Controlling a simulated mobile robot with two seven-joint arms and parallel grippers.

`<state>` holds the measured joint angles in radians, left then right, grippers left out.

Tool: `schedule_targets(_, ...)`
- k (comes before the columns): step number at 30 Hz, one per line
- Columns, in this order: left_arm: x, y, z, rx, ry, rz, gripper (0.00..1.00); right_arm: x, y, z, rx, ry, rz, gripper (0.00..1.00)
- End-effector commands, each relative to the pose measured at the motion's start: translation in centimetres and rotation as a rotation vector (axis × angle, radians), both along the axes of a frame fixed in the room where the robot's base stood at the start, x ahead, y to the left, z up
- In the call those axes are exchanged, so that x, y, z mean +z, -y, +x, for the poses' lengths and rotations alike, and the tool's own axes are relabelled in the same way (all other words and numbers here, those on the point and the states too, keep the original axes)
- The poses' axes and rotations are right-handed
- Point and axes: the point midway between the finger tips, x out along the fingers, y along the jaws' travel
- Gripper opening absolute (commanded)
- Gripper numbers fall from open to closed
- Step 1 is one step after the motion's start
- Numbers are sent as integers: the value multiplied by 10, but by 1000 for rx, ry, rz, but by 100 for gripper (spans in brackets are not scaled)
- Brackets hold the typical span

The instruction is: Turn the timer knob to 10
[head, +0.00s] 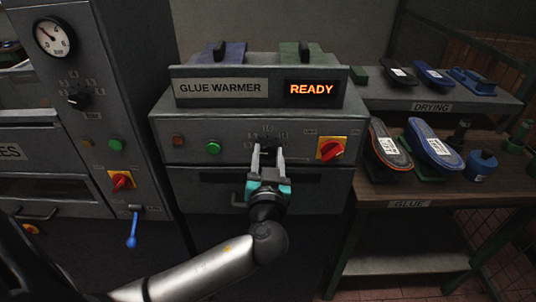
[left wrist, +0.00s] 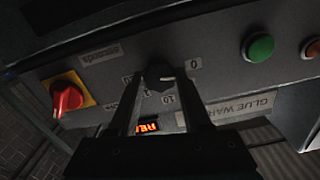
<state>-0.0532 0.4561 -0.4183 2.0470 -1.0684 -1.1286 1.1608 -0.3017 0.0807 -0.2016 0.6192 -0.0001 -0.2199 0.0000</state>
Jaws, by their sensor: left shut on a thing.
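The timer knob (left wrist: 158,77) is a small dark knob on the grey front panel of the glue warmer (head: 174,150). Around it are number labels; 0, 10 and 20 can be made out in the left wrist view, which is tilted. A pale mark shows on the knob's right side there, but I cannot tell its exact setting. My left gripper (head: 267,153) reaches the panel from the front and is shut on the knob, with one finger on each side. In the head view the fingers mostly hide the knob. My right gripper is not in view.
A red rotary switch on yellow (head: 331,149) sits right of the knob, a green button (head: 213,147) left. The lit display (head: 312,89) reads READY. A press cabinet with a blue-handled lever (head: 132,240) stands left. A rack with soles (head: 434,144) stands right.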

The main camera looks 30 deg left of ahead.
Motion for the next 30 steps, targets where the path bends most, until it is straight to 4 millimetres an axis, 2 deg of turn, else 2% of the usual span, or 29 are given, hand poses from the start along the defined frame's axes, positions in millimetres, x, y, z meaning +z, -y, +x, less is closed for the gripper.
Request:
schedule_targets(11,1,0,0,2,-45,74,0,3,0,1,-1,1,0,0)
schedule_targets(30,2,0,1,3,-337,555,0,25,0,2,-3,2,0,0)
